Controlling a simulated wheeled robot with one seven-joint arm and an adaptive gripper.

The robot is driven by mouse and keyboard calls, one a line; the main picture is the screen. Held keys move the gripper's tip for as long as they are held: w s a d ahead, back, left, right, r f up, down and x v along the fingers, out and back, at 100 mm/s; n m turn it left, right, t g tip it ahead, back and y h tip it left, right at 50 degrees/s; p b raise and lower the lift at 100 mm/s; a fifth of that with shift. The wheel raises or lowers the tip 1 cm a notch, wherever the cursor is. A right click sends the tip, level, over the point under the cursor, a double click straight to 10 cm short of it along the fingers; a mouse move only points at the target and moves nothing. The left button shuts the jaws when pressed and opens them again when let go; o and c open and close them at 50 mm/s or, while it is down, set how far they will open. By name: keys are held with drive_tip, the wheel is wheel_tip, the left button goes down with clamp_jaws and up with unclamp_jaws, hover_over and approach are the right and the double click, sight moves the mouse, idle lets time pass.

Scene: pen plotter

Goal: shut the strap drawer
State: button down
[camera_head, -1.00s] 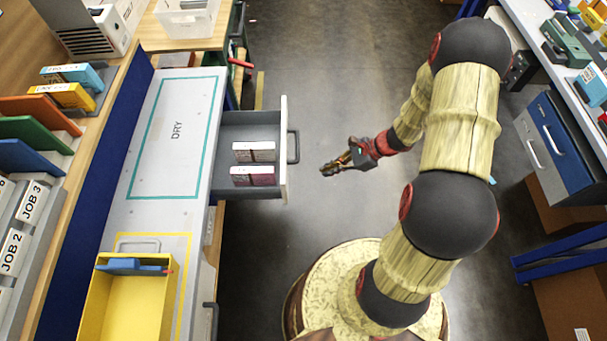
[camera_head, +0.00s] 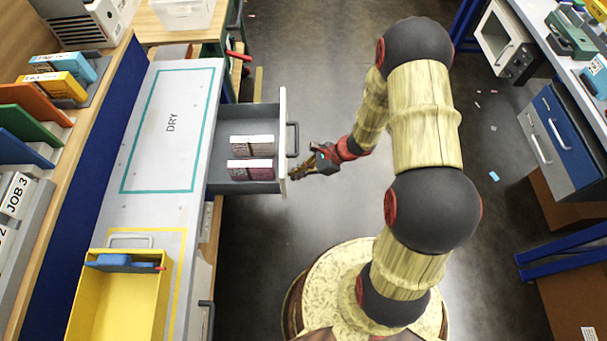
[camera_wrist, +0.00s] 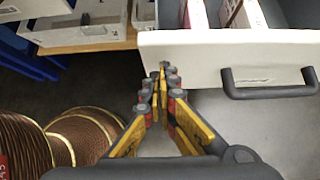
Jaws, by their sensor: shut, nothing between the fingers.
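The open drawer (camera_head: 283,110) juts out from under the bench marked DRY, with its white front and dark handle (camera_head: 292,140) facing right. Two small boxes (camera_head: 252,142) lie inside it. I see no drawer label that names it the strap drawer. My gripper (camera_head: 294,177) is shut and empty, beside the lower end of the drawer front in the head view. In the wrist view the closed fingertips (camera_wrist: 162,75) are just before the left part of the white front (camera_wrist: 190,52), with the handle (camera_wrist: 270,92) to their right. I cannot tell whether they touch it.
A yellow bin (camera_head: 120,305) with a blue item stands on the bench's near end. Another handle (camera_head: 207,318) shows lower on the bench side. A blue cabinet (camera_head: 560,140) stands at right.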

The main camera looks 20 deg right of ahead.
drive_tip(key=shift+a, duration=0.1)
idle(0.3)
drive_tip(key=w+a+b, duration=0.1)
drive_tip(key=w+a, duration=0.3)
drive_tip(key=a, duration=0.8)
drive_tip(key=w+a+b, duration=0.2)
drive_tip(key=w+a, duration=0.2)
drive_tip(key=a, duration=0.9)
drive_tip(key=shift+w+a, duration=0.15)
drive_tip(key=shift+a, duration=0.05)
drive_tip(key=shift+r, duration=0.1)
